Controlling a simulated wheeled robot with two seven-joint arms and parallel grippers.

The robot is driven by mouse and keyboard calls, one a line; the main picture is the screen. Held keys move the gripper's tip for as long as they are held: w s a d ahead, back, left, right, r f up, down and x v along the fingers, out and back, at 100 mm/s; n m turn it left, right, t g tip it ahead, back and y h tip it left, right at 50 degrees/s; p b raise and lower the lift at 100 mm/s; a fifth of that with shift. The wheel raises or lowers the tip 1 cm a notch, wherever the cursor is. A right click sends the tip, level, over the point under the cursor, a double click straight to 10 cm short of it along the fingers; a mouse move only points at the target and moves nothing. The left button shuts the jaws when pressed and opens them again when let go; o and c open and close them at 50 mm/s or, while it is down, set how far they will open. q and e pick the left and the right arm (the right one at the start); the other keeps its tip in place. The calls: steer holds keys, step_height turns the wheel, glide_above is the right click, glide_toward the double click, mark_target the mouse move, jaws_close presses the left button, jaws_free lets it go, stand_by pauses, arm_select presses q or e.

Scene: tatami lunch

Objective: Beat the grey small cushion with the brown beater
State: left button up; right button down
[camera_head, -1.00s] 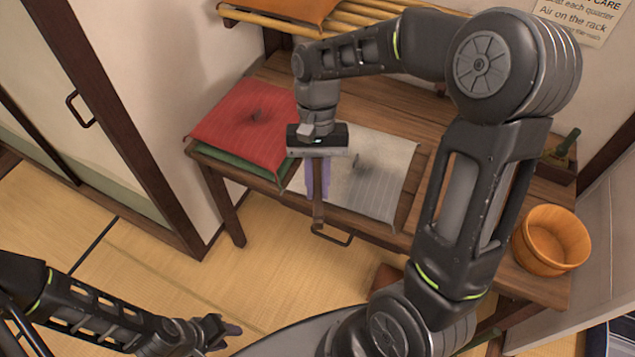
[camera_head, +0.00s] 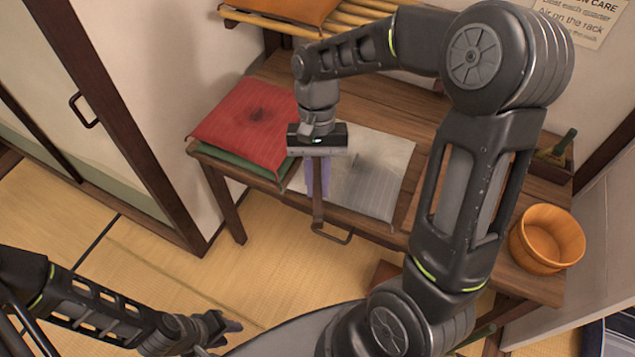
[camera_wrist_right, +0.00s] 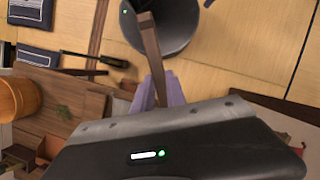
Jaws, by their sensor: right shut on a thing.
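The grey small cushion (camera_head: 392,160) lies flat on the wooden bench, with a dark smudge near its middle. My right gripper (camera_head: 318,180) points down at the cushion's left edge, its purple fingers shut on the brown beater (camera_head: 318,208). In the right wrist view the brown shaft (camera_wrist_right: 151,55) comes out between the purple fingers (camera_wrist_right: 170,92). Whether the beater touches the cushion cannot be told. My left gripper (camera_head: 228,326) hangs low at the left, away from the bench; its jaw state is unclear.
A red cushion (camera_head: 235,125) with a dark smudge lies on a green one (camera_head: 232,163) at the bench's left. A wooden tub (camera_head: 548,240) stands at the right. A slatted rack (camera_head: 270,26) with an orange cushion is behind. Open tatami (camera_head: 150,260) lies front left.

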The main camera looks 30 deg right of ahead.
steer(key=shift+f, duration=0.2)
step_height(320, 180, down, 9)
steer(key=b, duration=0.7)
step_height(320, 180, up, 10)
steer(key=p, duration=0.9)
steer(key=shift+f, duration=0.35)
